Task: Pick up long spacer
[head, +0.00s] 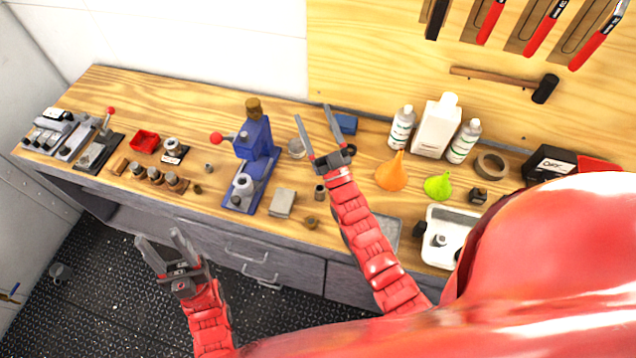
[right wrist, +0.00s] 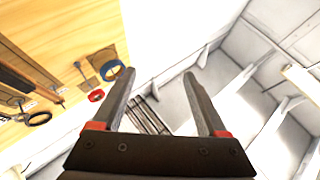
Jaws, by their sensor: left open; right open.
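Several small metal cylinders stand on the wooden bench, and I cannot tell for sure which is the long spacer. A dark grey upright cylinder (head: 319,192) stands just below my right gripper in the head view. A smaller grey one (head: 208,168) and a small brown one (head: 197,189) stand left of the blue press. My right gripper (head: 313,112) is open and empty above the bench, fingers pointing to the back wall; its open fingers also show in the right wrist view (right wrist: 158,73). My left gripper (head: 160,237) is open and empty in front of the bench.
A blue press (head: 255,150) stands mid-bench. A grey block (head: 282,204) and a brass piece (head: 310,222) lie near the front edge. Drawers (head: 262,268) line the front.

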